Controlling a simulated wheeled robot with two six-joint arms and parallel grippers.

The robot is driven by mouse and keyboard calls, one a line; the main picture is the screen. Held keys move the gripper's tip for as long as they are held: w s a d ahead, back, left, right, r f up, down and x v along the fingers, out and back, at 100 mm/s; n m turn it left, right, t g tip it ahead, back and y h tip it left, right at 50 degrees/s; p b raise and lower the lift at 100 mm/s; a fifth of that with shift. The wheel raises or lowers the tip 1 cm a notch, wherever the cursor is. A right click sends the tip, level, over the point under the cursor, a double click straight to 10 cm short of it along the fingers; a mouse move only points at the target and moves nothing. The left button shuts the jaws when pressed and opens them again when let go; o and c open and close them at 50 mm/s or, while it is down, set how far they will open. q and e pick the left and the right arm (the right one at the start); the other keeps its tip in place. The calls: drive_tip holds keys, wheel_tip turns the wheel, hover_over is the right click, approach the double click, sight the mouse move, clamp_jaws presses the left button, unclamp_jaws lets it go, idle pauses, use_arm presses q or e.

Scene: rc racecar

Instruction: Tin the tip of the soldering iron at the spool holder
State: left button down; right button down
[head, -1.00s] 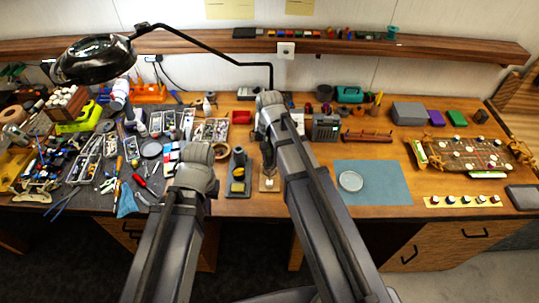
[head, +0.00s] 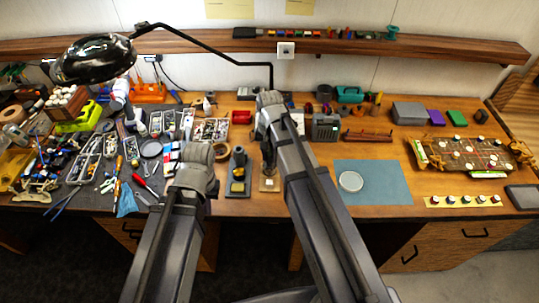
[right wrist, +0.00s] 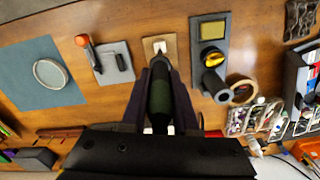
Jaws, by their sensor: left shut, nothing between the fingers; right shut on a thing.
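My right gripper (right wrist: 160,105) is shut on the soldering iron, whose dark green handle (right wrist: 160,95) shows between the fingers in the right wrist view. The iron points away from the wrist, with its tip over or at a small wooden base with a pale metal piece (right wrist: 158,43). This base looks like the spool holder; it also shows in the head view (head: 269,186). I cannot tell whether the tip touches it. In the head view the right gripper (head: 268,158) is just above that base. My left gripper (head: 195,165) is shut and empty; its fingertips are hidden.
A grey stand (right wrist: 208,28) with a black tube and yellow part is beside the base. A grey plate (right wrist: 112,55) with an orange-topped piece is on its other side. A blue mat (head: 375,185) carries a round dish (head: 350,181). The dark mat at left is crowded.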

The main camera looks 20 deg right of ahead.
drive_tip(key=shift+f+b, duration=0.55)
drive_tip(key=shift+b, duration=0.05)
idle(3.8)
idle(0.8)
wheel_tip(320, 180, up, 6)
drive_tip(key=p, duration=0.6)
idle(0.3)
drive_tip(key=shift+r, duration=0.1)
